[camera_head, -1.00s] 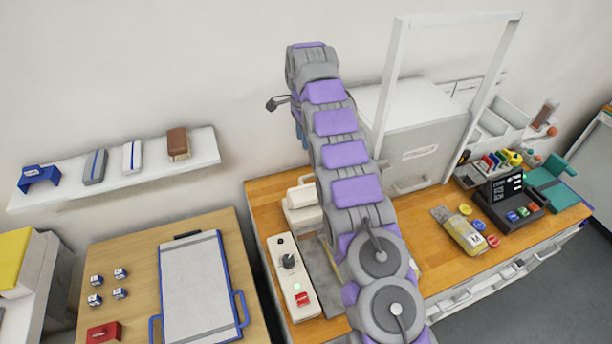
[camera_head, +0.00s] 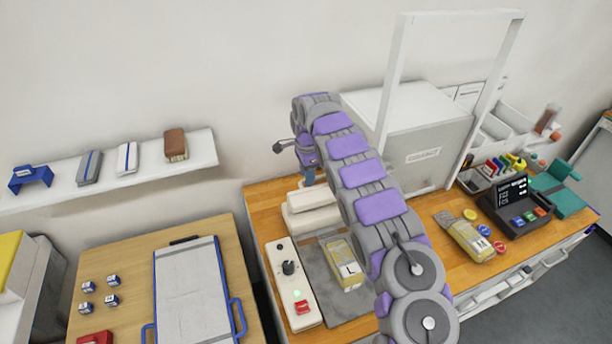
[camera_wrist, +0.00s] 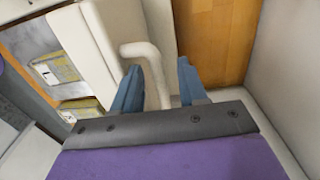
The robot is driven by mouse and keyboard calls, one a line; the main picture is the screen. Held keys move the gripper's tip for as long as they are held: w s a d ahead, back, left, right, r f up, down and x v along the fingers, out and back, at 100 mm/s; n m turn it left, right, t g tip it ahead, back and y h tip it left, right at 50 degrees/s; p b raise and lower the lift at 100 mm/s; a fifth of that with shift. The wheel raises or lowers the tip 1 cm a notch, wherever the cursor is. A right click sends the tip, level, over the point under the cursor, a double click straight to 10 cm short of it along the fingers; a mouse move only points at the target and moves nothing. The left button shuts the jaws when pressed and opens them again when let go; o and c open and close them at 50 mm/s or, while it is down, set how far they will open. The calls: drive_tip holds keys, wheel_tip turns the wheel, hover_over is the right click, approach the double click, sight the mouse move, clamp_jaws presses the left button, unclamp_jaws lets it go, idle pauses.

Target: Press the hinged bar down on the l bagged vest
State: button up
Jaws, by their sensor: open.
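The l bagged vest (camera_head: 342,264), a yellowish clear packet with a white label, lies on a grey plate (camera_head: 345,300) in the head view. The white hinged bar (camera_head: 313,217) stands raised behind the plate. My gripper (camera_head: 308,180) is over the bar's back end, its tips partly hidden by my arm. In the wrist view my gripper (camera_wrist: 160,85) is open, its blue fingers on either side of a white curved handle (camera_wrist: 150,62). I cannot tell whether they touch it. A yellow packet (camera_wrist: 58,70) shows at left there.
A white control box with a knob (camera_head: 288,268) stands left of the plate. A large pale cabinet (camera_head: 425,150) and white frame (camera_head: 395,80) stand to the right. Another yellow packet (camera_head: 467,240) and a dark terminal (camera_head: 515,205) lie further right.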

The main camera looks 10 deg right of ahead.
drive_tip(key=shift+d+f, duration=0.2)
drive_tip(key=shift+d, duration=0.9)
drive_tip(key=shift+a, duration=1.05)
drive_tip(key=c, duration=0.5)
drive_tip(key=shift+s, duration=0.1)
drive_tip(key=shift+c, duration=1)
drive_tip(key=shift+d, duration=0.5)
clamp_jaws()
drive_tip(key=shift+r, duration=0.1)
